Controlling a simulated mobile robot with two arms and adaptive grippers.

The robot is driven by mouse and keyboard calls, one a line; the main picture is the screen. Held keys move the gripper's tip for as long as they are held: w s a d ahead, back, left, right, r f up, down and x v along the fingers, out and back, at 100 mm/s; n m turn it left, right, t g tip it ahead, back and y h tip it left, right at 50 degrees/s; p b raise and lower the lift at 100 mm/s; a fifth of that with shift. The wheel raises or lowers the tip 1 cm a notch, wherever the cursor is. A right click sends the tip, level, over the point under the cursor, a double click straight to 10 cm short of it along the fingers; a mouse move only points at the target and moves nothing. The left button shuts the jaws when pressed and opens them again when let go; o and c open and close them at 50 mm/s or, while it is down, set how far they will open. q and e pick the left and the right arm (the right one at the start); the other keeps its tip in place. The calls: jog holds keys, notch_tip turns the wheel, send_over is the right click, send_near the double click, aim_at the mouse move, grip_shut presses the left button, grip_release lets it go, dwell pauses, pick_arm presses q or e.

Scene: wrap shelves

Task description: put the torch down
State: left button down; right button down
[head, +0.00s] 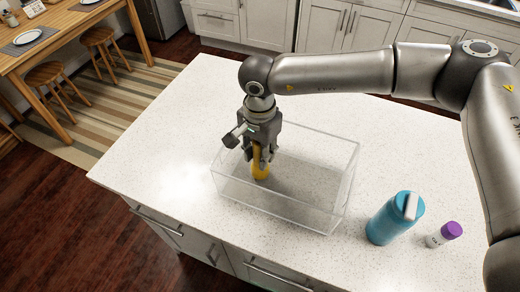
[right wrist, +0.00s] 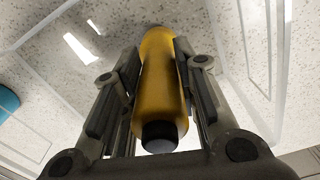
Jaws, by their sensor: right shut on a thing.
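A yellow torch (head: 261,171) with a dark end is held by my right gripper (head: 262,160) in the head view. In the right wrist view the torch (right wrist: 160,85) lies between the two fingers of the gripper (right wrist: 160,90), which are shut on it. The gripper reaches down into a clear open box (head: 290,216) on the white counter, with the torch inside the box's outline, near its left part. I cannot tell whether the torch touches the box floor. My left gripper is not in view.
A blue bottle (head: 394,219) with a light handle stands right of the box on the counter (head: 150,150). A small white bottle with a purple cap (head: 452,230) is beside it. The counter left of the box is clear. A wooden table (head: 65,40) and stools are at the far left.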

jog(key=shift+f, duration=0.3)
jog(key=shift+f+b, duration=0.2)
jog(key=shift+b, duration=0.15)
jog(key=c, duration=1.1)
grip_release()
jog(key=shift+r, duration=0.1)
jog(key=shift+r+p, duration=0.2)
jog(key=shift+p, duration=0.15)
jog(key=shift+w+r+b, duration=0.1)
jog(key=shift+r+b, duration=0.2)
jog(key=shift+r, duration=0.05)
notch_tip(320, 180, up, 10)
jog(key=shift+f+b, duration=0.1)
jog(key=shift+b, duration=1.15)
jog(key=shift+r, duration=0.7)
